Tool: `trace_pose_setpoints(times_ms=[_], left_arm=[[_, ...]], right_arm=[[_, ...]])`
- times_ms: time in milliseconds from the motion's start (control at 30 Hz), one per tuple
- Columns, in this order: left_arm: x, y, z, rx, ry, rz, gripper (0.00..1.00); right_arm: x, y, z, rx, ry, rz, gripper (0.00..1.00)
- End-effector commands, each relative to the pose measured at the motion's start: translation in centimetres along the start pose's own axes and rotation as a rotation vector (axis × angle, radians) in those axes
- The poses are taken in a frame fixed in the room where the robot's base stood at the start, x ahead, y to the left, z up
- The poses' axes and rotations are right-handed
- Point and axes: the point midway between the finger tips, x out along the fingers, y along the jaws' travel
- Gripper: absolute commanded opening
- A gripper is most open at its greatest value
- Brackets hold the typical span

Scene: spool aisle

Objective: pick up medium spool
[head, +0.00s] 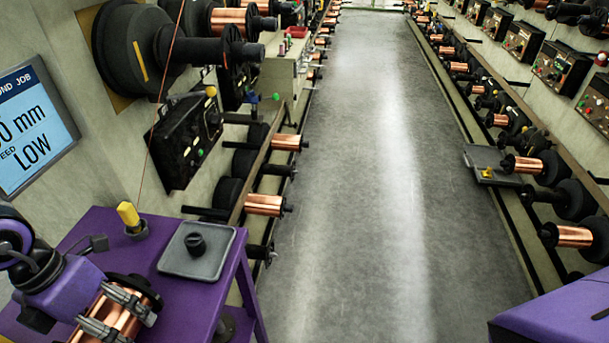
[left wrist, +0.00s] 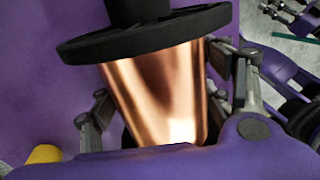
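A copper-wound spool with black flanges lies at the lower left of the head view (head: 116,309), at the purple table. It fills the middle of the left wrist view (left wrist: 155,90), with a wide black flange across the top. My left gripper (head: 113,316) is at this spool, its fingers on either side of the copper winding. In the left wrist view the fingers (left wrist: 168,95) are very close to the copper; whether they press on it is unclear.
The purple table (head: 100,235) carries a grey tray (head: 204,262) with a small black part, and a yellow-topped post (head: 130,219). A screen (head: 30,125) reads LOW. Racks with several copper spools (head: 265,205) line both aisle sides. The grey floor (head: 370,200) is clear.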

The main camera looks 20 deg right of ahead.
Motion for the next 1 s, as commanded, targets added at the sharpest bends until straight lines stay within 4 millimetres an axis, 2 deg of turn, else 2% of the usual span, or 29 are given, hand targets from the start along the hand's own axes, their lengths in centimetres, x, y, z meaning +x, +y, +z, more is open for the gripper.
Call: trace_pose_setpoints(times_ms=[67,467,767,1000], left_arm=[[0.0,0.0,0.0,0.0,0.0,0.0,0.56],[0.0,0.0,0.0,0.0,0.0,0.0,0.04],[-0.4,0.0,0.1,0.002,-0.005,0.002,0.03],[-2.8,-0.6,0.2,0.002,-0.007,0.003,0.03]], right_arm=[[0.1,0.0,-0.2,-0.001,0.004,-0.001,0.37],[0.0,0.0,-0.4,-0.001,0.007,0.0,0.37],[0.0,0.0,-0.4,-0.001,0.007,0.0,0.37],[0.1,0.0,-0.2,-0.001,0.004,0.0,0.37]])
